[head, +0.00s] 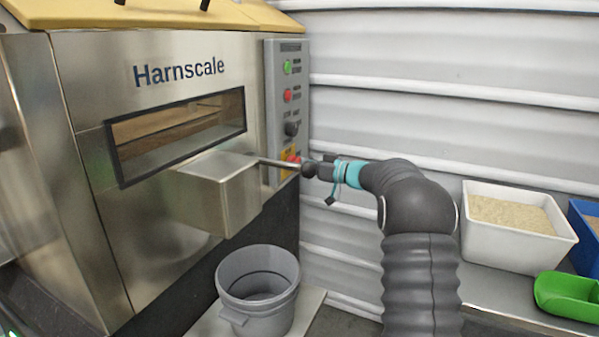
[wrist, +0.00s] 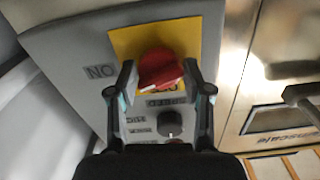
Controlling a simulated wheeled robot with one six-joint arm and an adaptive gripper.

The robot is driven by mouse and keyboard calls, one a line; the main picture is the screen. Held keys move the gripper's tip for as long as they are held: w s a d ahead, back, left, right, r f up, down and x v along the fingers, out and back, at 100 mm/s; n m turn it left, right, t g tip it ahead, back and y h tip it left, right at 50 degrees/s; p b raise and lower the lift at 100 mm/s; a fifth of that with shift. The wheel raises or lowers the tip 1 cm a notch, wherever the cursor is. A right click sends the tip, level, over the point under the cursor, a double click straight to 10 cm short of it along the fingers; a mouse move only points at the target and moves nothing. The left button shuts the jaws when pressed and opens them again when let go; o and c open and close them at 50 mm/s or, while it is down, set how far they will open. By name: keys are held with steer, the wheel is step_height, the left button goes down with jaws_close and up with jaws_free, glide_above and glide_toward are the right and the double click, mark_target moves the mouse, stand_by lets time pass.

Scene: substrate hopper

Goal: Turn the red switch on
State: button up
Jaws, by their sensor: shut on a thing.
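The red switch (wrist: 160,65) is a rotary knob with a raised bar, on a yellow plate (wrist: 190,34) low on the grey control panel (head: 272,110). In the head view the switch (head: 293,159) shows only in part behind my gripper (head: 302,168). In the wrist view my gripper (wrist: 163,78) has one finger on each side of the knob and is shut on it. The bar lies roughly from finger to finger, slightly tilted. A label (wrist: 101,72) beside the plate reads "NO" in this view, likely "ON" upside down.
Above the switch are a black knob (head: 291,129), a red button (head: 288,95) and a green button (head: 287,67). A metal box (head: 218,192) with a rod (head: 278,163) juts out left of my gripper. A grey bucket (head: 258,290) stands below.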

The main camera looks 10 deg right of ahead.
steer(key=m+b, duration=0.2)
steer(key=shift+a+f+b, duration=0.1)
steer(key=shift+f+b, duration=0.2)
steer(key=shift+r+m+b, duration=0.25)
steer(key=shift+m+b, duration=0.2)
steer(key=shift+m, duration=0.45)
steer(key=o, duration=1.1)
steer(key=shift+a, duration=0.1)
steer(key=shift+s+d, duration=0.1)
steer(key=shift+d, duration=0.15)
steer(key=v, duration=1.1)
steer(key=shift+s+d, duration=0.25)
steer(key=shift+d, duration=0.05)
